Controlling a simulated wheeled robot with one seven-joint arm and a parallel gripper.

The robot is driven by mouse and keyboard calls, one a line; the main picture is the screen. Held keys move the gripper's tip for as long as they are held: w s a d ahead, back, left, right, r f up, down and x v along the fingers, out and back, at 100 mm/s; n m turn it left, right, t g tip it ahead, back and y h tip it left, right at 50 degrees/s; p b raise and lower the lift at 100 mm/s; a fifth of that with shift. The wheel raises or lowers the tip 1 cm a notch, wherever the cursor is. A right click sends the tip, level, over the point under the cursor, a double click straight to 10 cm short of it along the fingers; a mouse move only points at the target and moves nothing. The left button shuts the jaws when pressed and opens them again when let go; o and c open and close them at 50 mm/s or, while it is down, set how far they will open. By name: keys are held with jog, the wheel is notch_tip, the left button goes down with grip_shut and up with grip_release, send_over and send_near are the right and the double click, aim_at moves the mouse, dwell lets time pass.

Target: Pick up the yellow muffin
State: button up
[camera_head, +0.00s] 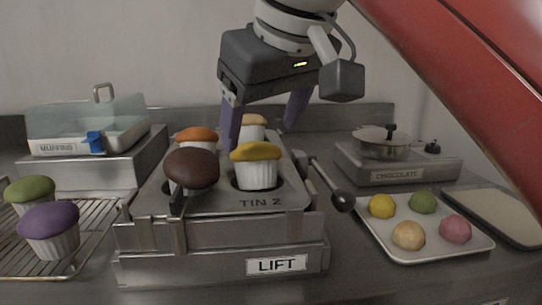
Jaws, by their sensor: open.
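The yellow muffin (256,165) sits upright in a front-right well of the muffin tin (292,197) marked TIN 2. It has a golden-yellow top and a white ribbed cup. My gripper (263,130) points down above and behind it, with its two purple fingers spread apart. The left finger overlaps the area just behind the yellow muffin's top in the picture. The right finger is farther right and higher. Nothing shows between the fingers except the pale orange muffin (251,125), which stands farther back in the tin. I cannot tell the exact depth gap.
A brown muffin (191,169) and an orange muffin (196,136) share the tin. A rack (90,243) holds green and purple muffins at left. A tray (429,252) of dough balls and a chocolate pot (382,147) stand right.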

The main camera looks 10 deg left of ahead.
aim_at(262, 146)
jog(key=shift+d+b+x, duration=0.1)
jog(key=shift+b+x, duration=0.1)
jog(key=shift+x, duration=1.4)
jog(key=shift+d+b+x, duration=0.15)
jog(key=shift+b+x, duration=0.05)
jog(key=shift+x, duration=1.35)
jog(key=shift+f, duration=0.1)
jog(key=shift+c, duration=0.4)
jog(key=c, duration=0.4)
